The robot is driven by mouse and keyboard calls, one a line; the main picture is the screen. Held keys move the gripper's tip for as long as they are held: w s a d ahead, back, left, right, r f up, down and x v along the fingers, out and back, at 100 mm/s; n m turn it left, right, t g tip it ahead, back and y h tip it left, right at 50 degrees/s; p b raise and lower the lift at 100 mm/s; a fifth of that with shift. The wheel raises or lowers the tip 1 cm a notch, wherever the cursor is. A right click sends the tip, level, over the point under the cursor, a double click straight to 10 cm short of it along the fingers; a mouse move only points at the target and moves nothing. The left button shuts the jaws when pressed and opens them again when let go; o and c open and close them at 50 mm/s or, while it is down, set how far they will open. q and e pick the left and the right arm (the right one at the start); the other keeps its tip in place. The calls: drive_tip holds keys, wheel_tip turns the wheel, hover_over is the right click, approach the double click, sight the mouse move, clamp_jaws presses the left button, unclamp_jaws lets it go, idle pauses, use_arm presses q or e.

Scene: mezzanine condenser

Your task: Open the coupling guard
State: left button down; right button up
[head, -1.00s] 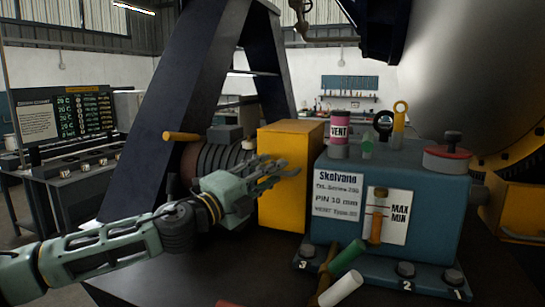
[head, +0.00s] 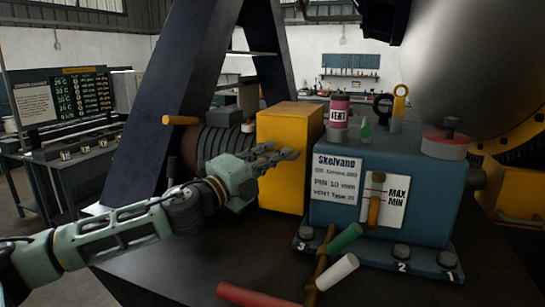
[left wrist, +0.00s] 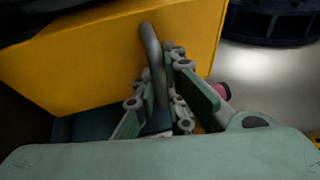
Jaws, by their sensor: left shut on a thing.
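The coupling guard (head: 283,181) is a yellow box between a ribbed motor and a blue housing. It stands upright, and no opening shows in it. In the left wrist view the guard (left wrist: 105,60) fills the upper left, with a curved grey handle (left wrist: 152,60) on its face. My left gripper (head: 285,155) is at the guard's front face. In the left wrist view its fingers (left wrist: 160,90) are on both sides of the handle and shut on it. The fingers hide part of the handle. My right gripper is not in view.
The blue housing (head: 400,159) stands just right of the guard, with a vent can (head: 338,112) on top. Red, white (head: 337,272) and green bars lie in front. The ribbed motor (head: 208,146) is at the left. The dark bench top is bare near my forearm.

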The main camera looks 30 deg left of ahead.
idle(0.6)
use_arm(q)
drive_tip(key=shift+a+r, duration=0.1)
drive_tip(key=shift+r, duration=0.3)
